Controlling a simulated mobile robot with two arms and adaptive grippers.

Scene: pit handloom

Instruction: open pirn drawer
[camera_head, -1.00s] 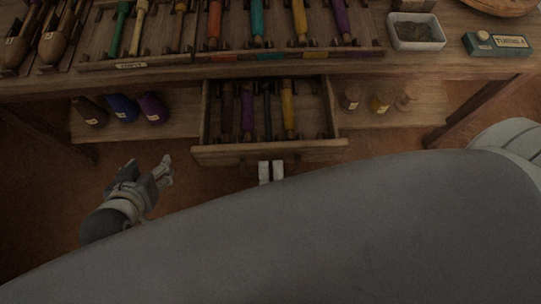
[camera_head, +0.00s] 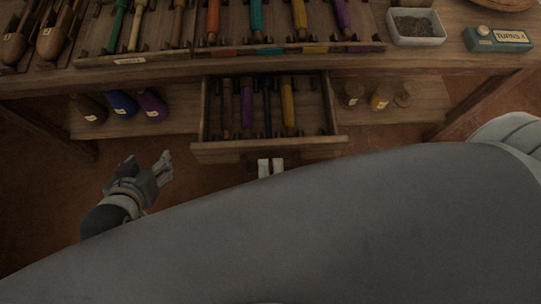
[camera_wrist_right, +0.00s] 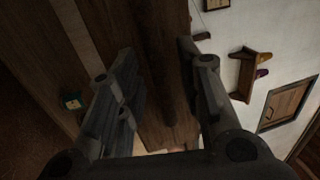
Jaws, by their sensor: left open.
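The pirn drawer (camera_head: 270,151) stands pulled out below the bench top in the head view. Several coloured pirns lie in it, among them a purple one (camera_head: 247,108) and a yellow one (camera_head: 288,104). My left gripper (camera_head: 150,168) is open and empty, left of the drawer. My own grey body hides the area below.
The bench top carries a pirn rack (camera_head: 225,57), a white tray (camera_head: 416,41) and a teal turns counter (camera_head: 496,40). Dark, blue and purple cones (camera_head: 123,104) stand on the shelf left of the drawer, and small spools (camera_head: 380,97) right of it.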

